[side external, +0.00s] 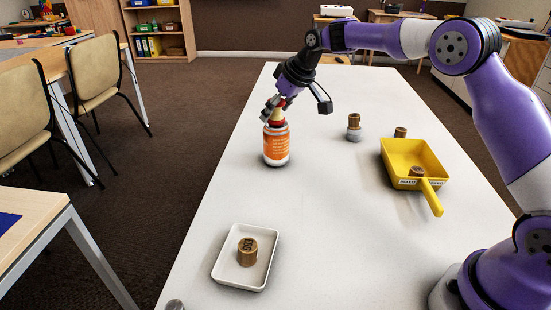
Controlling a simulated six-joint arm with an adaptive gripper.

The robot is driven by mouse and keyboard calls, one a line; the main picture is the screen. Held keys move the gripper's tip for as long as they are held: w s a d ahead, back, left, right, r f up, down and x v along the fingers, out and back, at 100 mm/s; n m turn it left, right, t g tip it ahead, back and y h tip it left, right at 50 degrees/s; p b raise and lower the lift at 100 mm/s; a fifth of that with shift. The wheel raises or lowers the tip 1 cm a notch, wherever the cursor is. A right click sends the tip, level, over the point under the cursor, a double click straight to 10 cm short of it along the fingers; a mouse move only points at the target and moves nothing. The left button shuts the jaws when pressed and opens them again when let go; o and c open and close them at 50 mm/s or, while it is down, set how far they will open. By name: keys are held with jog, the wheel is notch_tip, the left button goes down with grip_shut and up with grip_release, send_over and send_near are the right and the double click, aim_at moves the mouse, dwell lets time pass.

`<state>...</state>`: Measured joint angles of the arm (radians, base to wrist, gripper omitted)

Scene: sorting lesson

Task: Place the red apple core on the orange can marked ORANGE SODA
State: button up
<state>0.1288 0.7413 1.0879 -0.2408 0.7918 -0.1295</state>
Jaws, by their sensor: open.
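The orange can (276,149) with a white lower band stands upright on the white table, left of the middle. Its printed lettering is too small to read. The red apple core (278,115), with a pale middle, is at the top of the can and looks to rest on it. My gripper (271,111) is open, with its fingers close around the core at the can's top. The fingers partly hide the core, and I cannot tell whether they touch it.
A white tray (222,277) holding a brown marked block (247,251) is near the front. A yellow dustpan (432,196) with a brown piece in it lies at right. A brown piece (354,120) stands on a grey base behind. Another brown piece (400,132) is behind the dustpan. The table's middle is clear.

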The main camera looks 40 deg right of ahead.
jog(key=s+a+f+v, duration=0.1)
jog(key=v, duration=0.7)
jog(key=s+a+v, duration=0.1)
jog(key=s+v, duration=0.1)
jog(key=v, duration=0.6)
jog(key=s+a+f+m, duration=0.1)
jog(key=s+f, duration=0.3)
jog(key=s, duration=0.6)
jog(key=s+f+m+h, duration=0.1)
jog(key=s+f, duration=0.3)
jog(key=s, duration=0.6)
jog(key=shift+s+a, duration=0.25)
jog(key=shift+a, duration=0.1)
